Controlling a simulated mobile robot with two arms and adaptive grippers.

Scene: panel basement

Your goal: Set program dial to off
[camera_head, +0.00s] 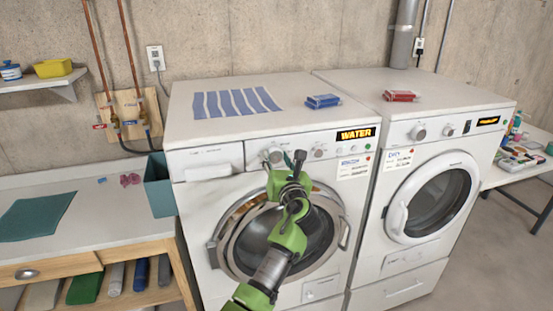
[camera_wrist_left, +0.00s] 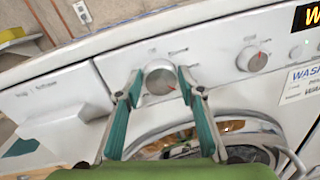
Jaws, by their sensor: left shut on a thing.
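The washer (camera_head: 222,166) stands in the middle of the head view, with a WATER display at its upper right. Its large round program dial (camera_head: 273,155) is on the front panel, partly hidden behind my left gripper (camera_head: 291,172). In the left wrist view the silver dial (camera_wrist_left: 160,78) sits between the two teal fingers of my left gripper (camera_wrist_left: 160,82), which are closed on its sides. A small red mark shows at the dial's right edge. A smaller knob (camera_wrist_left: 251,58) is to its right. My right gripper is not in view.
A dryer (camera_head: 430,200) stands right of the washer. A striped cloth (camera_head: 236,103) and a blue packet (camera_head: 323,101) lie on the washer top. A teal bin (camera_head: 160,185) and a low table (camera_head: 90,215) are at the left.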

